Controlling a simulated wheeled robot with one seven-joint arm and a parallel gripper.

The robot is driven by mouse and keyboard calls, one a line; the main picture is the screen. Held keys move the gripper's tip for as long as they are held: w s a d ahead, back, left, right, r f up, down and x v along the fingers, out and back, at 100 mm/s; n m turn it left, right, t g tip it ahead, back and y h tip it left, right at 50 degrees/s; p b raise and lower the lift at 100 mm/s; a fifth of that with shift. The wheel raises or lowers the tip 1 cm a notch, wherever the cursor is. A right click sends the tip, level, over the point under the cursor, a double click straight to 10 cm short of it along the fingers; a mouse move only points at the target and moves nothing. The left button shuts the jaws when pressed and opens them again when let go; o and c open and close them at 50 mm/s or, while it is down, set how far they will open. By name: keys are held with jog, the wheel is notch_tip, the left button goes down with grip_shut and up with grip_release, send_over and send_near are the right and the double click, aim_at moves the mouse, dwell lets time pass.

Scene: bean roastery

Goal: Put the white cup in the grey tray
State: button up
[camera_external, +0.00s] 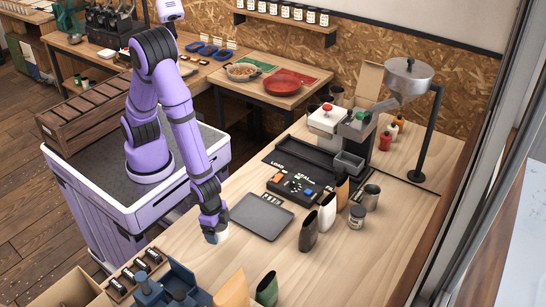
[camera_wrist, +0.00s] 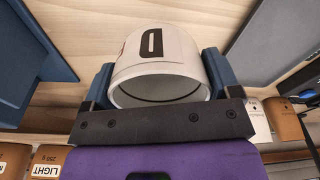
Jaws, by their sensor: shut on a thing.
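The white cup (camera_external: 220,237) is at my gripper (camera_external: 214,232), on or just above the wooden table; I cannot tell which. In the wrist view the cup (camera_wrist: 160,65) bears a dark letter on a white label and its open mouth faces the camera. My gripper (camera_wrist: 158,85) is shut on it, with a blue finger on each side. The grey tray (camera_external: 262,216) lies flat and empty on the table, just right of the cup. In the wrist view the tray (camera_wrist: 285,35) shows at the upper right, apart from the cup.
A black control panel (camera_external: 295,188) sits behind the tray. Several standing bags, among them a dark one (camera_external: 308,232) and a white one (camera_external: 327,212), are right of it. A blue device (camera_external: 172,286) and a brown bag (camera_external: 232,290) stand in front. Bare table lies around the tray's front.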

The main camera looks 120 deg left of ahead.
jog(key=w+a+r+n, duration=0.2)
jog(key=a+n, duration=0.4)
jog(key=a, duration=0.4)
jog(key=r+n+g+y, duration=0.1)
jog(key=n, duration=0.5)
send_over(262, 216)
jog(key=shift+s+d+f, duration=0.1)
jog(key=shift+d+f, duration=0.05)
jog(key=shift+f, duration=1.7)
jog(key=shift+d+f, duration=0.15)
jog(key=shift+f, duration=1.7)
jog(key=o, duration=0.9)
jog(key=r, duration=0.4)
jog(key=d+r, duration=0.1)
jog(key=r, duration=0.7)
jog(key=shift+s+d, duration=0.2)
jog(key=shift+s, duration=0.05)
